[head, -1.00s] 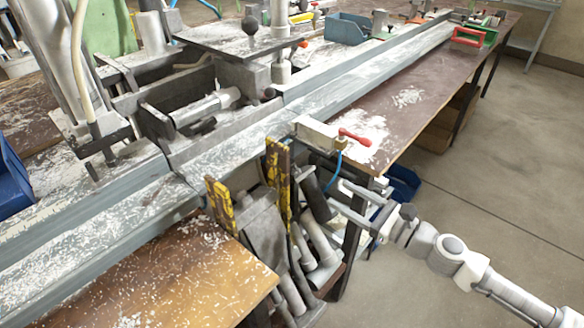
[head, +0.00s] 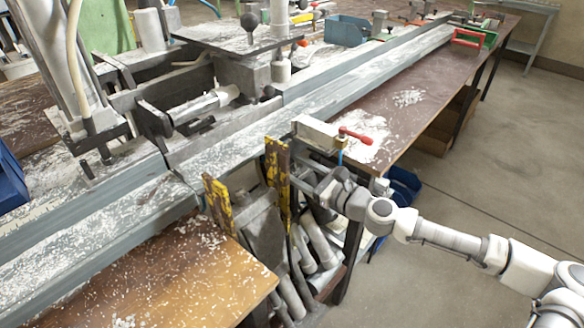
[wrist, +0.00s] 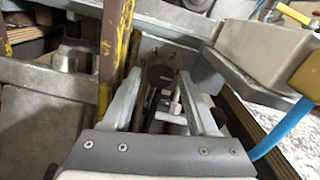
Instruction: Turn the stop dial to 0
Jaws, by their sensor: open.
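In the wrist view, the stop dial (wrist: 160,74) is a dark round knob on a grey plate (wrist: 190,60), with number marks above it; a 2 is legible at its upper right. Its pointer setting is not clear. My gripper (wrist: 163,86) is open, with its two fingers on either side of the dial. A small pale T-shaped piece (wrist: 176,108) shows between the fingers; I cannot tell whether anything touches. In the head view, my gripper (head: 312,184) is at the bench front, right of the yellow posts (head: 278,172). The dial is hidden there.
A clamp block with a red handle (head: 354,136) sits just above my gripper, with a blue hose beside it in the wrist view (wrist: 284,130). Grey pipes (head: 318,245) stand below. The long rail (head: 330,85) runs behind. The floor at right (head: 480,170) is clear.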

